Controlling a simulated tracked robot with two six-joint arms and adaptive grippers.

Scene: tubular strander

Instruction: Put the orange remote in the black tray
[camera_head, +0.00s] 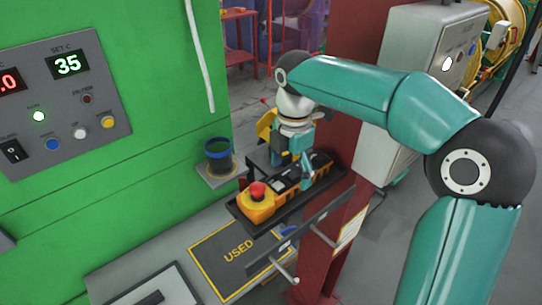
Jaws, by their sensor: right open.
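The orange remote (257,203) has a red mushroom button on its near end and a dark section with buttons behind it. It lies in the black tray (262,230), a long shallow tray beside the dark red column. My right gripper (296,172) is open and points down over the dark rear part of the remote and tray. Its teal fingers hide some of that part. I cannot tell whether they touch the remote. My left gripper is not in view.
The dark red column (345,215) and a grey box (411,80) stand right of the tray. A dark panel marked USED (236,250) lies below.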

